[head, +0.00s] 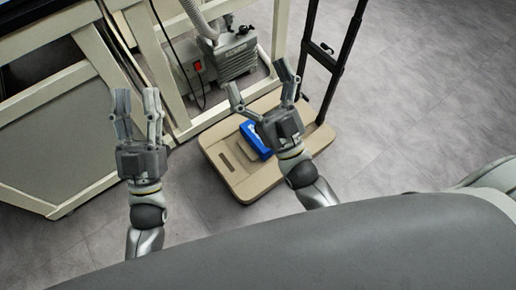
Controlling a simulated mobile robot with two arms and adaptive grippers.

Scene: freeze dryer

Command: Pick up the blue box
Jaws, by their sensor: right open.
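The blue box (254,139) lies on the tan platform of a hand cart (226,181), with some white marking on its upper part. My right gripper (261,84) is open, above and just right of the box in the picture, and hides part of it. The fingers point away from me, past the box, and nothing is between them. I cannot tell the height between gripper and box. My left gripper (137,101) is well to the left of the cart, in front of the cream frame. Its fingers are apart with nothing between them.
A cream metal frame (154,76) stands at the left and back. A grey pump (232,58) with a red switch and a hose sits inside it. The cart's black handle (339,62) rises behind my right gripper. Grey floor (430,90) at the right is clear.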

